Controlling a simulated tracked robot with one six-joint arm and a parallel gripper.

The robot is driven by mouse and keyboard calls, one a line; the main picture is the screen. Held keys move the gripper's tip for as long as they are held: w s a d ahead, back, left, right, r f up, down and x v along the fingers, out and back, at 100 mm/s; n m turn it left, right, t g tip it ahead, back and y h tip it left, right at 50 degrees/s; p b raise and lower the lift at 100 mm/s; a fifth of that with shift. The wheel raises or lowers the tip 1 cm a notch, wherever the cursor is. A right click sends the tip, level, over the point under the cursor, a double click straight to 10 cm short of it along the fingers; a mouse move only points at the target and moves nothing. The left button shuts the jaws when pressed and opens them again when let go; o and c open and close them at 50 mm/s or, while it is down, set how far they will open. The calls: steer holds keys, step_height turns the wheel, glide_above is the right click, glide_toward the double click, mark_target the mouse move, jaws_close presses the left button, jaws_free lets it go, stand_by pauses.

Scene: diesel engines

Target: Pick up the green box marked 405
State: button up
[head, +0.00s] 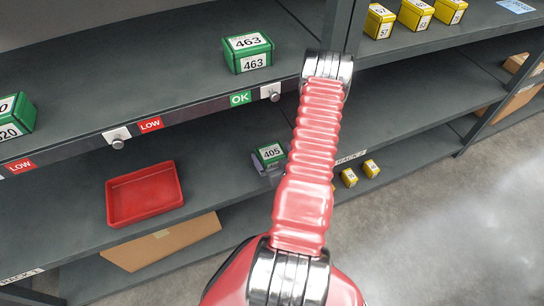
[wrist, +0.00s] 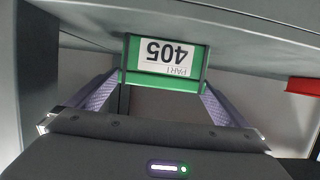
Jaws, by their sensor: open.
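The green box marked 405 (head: 270,154) sits on the middle shelf in the head view, just left of my arm. In the wrist view the box (wrist: 166,62) shows upside down, with its white label facing me. My gripper (wrist: 162,90) is open, with one finger toward each side of the box and the fingertips close to its edges. I cannot tell whether the fingers touch it. In the head view only a small grey-purple part of my gripper (head: 266,170) shows below the box; my red arm hides the rest.
A red tray (head: 145,218) lies left on the same shelf; its red edge shows in the wrist view (wrist: 303,87). A green box marked 463 (head: 248,53) stands on the shelf above. Small yellow boxes (head: 349,177) sit right of my arm. The upper shelf overhangs the 405 box.

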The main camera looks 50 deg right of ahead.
mark_target(268, 146)
steer(key=shift+x, duration=2.6)
steer(key=c, duration=1.3)
steer(key=shift+r, duration=0.15)
steer(key=shift+c, duration=0.2)
steer(key=shift+r, duration=4.85)
